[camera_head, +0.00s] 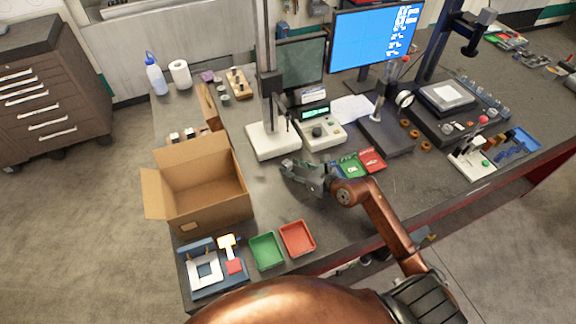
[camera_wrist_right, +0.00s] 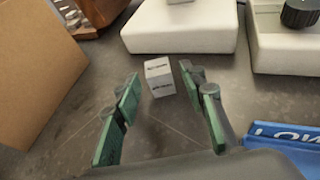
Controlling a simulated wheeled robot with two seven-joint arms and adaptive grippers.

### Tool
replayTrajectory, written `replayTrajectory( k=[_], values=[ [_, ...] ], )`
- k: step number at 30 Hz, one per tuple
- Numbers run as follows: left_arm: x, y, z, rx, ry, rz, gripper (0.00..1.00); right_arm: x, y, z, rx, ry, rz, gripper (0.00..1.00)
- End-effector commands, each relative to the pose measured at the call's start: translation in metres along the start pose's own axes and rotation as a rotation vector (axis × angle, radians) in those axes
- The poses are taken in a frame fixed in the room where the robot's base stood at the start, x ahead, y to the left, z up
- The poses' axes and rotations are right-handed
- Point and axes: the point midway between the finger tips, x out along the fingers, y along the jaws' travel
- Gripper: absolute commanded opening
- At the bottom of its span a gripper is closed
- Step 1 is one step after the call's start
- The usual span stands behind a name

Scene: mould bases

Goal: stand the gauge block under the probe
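The gauge block (camera_wrist_right: 160,77) is a small pale grey block with dark print, on the bench in the right wrist view. It lies between and just beyond the fingertips of my right gripper (camera_wrist_right: 160,85), which is open with green pads apart. In the head view my right gripper (camera_head: 288,172) is low over the bench in front of the probe stand; I cannot make out the block there. The stand's white base (camera_head: 273,141) also shows in the wrist view (camera_wrist_right: 180,27), just beyond the block. The thin probe (camera_head: 287,122) hangs over this base. My left gripper is not in view.
A readout box (camera_head: 318,132) stands right of the probe stand. Green (camera_head: 351,166) and red (camera_head: 373,160) cards lie right of my gripper; a blue one marked LOW (camera_wrist_right: 285,140) is close by. An open cardboard box (camera_head: 200,205) stands left. Green and red trays sit in front.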

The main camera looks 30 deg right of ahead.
Motion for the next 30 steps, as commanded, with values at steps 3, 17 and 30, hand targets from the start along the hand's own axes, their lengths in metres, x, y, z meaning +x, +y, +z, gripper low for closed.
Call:
replayTrajectory(
  k=[3,17,30],
  values=[
    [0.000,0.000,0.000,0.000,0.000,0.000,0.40,-0.028,0.000,-0.002,-0.003,0.004,-0.001,0.38],
    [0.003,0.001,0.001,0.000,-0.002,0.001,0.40,-0.092,0.000,-0.001,0.000,0.002,0.000,0.38],
    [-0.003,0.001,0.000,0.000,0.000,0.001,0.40,-0.097,0.000,0.006,0.000,-0.001,0.000,0.38]
  ],
)
